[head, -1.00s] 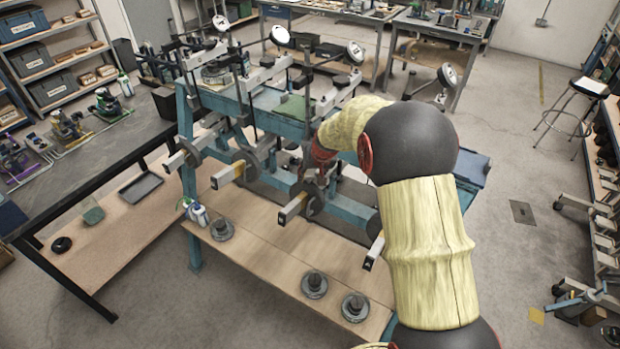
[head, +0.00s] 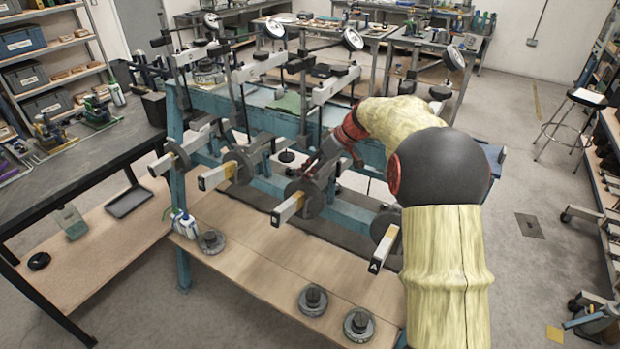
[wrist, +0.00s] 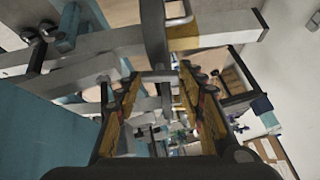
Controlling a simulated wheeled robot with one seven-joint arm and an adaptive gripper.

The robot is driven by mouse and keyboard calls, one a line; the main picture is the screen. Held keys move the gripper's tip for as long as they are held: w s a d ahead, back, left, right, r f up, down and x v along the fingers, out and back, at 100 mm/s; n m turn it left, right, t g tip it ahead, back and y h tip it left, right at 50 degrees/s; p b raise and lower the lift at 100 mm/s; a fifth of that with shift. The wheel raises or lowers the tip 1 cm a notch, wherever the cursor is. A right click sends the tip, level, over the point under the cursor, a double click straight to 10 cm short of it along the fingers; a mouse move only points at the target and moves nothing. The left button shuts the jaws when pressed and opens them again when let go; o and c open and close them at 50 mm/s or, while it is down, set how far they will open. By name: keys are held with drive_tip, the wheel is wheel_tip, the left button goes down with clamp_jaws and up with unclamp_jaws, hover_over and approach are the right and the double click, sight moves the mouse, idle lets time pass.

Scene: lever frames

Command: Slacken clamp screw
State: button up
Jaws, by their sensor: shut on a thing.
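A grey square lever (head: 288,207) with a yellow band sticks out from the blue frame, with a round grey weight (head: 313,197) around it. My gripper (head: 322,168) comes in from behind and right of this weight, in the middle of the row. In the wrist view the weight (wrist: 153,35) shows edge-on around the lever (wrist: 215,30). A small grey crosspiece, seemingly the clamp screw (wrist: 160,76), sits at the weight's edge between the fingertips of my gripper (wrist: 158,80). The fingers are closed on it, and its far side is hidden.
Neighbouring levers with weights stand close on the left (head: 218,176) and right (head: 385,248). Dial gauges (head: 353,40) on thin posts rise behind. Loose round weights (head: 313,300) lie on the wooden shelf (head: 255,270) below.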

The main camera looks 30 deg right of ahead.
drive_tip(key=shift+f+n+y, duration=0.15)
drive_tip(key=shift+n+y, duration=0.25)
drive_tip(key=shift+n, duration=0.2)
drive_tip(key=shift+g+b, duration=0.3)
drive_tip(key=shift+b, duration=0.05)
drive_tip(key=o, duration=1.1)
drive_tip(key=shift+o, duration=0.4)
